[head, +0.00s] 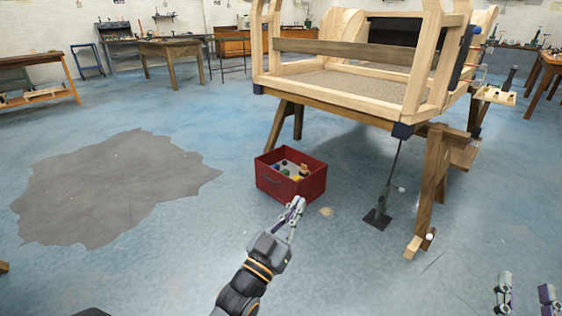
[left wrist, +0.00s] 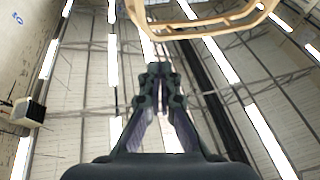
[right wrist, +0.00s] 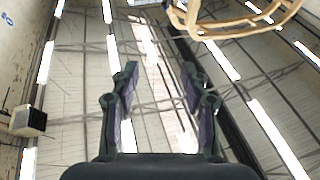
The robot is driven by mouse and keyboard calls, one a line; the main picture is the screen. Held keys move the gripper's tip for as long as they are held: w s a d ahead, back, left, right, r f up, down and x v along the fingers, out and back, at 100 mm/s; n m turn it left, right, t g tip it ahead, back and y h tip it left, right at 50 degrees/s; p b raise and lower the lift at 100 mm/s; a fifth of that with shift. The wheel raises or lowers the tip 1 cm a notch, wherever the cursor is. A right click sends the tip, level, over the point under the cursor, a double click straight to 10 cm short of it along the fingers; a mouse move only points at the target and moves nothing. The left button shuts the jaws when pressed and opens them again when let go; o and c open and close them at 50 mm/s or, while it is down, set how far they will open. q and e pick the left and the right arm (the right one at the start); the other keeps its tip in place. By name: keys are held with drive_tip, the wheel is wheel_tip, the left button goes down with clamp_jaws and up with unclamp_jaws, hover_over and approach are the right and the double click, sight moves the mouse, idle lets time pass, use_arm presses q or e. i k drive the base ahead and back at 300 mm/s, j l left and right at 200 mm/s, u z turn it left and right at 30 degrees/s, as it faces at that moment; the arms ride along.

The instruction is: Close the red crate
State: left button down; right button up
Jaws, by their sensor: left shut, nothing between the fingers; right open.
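The red crate (head: 276,187) stands on the floor near the middle of the head view. Its top is open, and several small coloured items show inside; no lid can be made out. My left gripper (head: 298,203) is shut and empty, in front of the crate's right front corner in the picture; I cannot tell whether it touches. It also shows shut in the left wrist view (left wrist: 158,75). My right gripper (head: 526,284) is open and empty at the lower right of the head view, well apart from the crate. Its spread fingers show in the right wrist view (right wrist: 160,80).
A wooden frame (head: 345,98) on wooden trestles (head: 431,180) stands behind and right of the crate. A metal stand foot (head: 377,219) is on the floor to its right. A grey floor patch (head: 105,185) lies left. The floor left of the crate is clear.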

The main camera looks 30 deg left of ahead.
sight(282, 189)
drive_tip(key=i+j, duration=0.25)
drive_tip(key=i+j+z, duration=0.1)
drive_tip(key=i+j, duration=0.15)
drive_tip(key=j, duration=0.2)
drive_tip(key=i+j, duration=0.25)
drive_tip(key=i+j+z, duration=0.1)
drive_tip(key=i+j, duration=0.15)
drive_tip(key=j, duration=0.2)
drive_tip(key=i+j, duration=0.2)
drive_tip(key=j, duration=0.2)
drive_tip(key=z, duration=0.05)
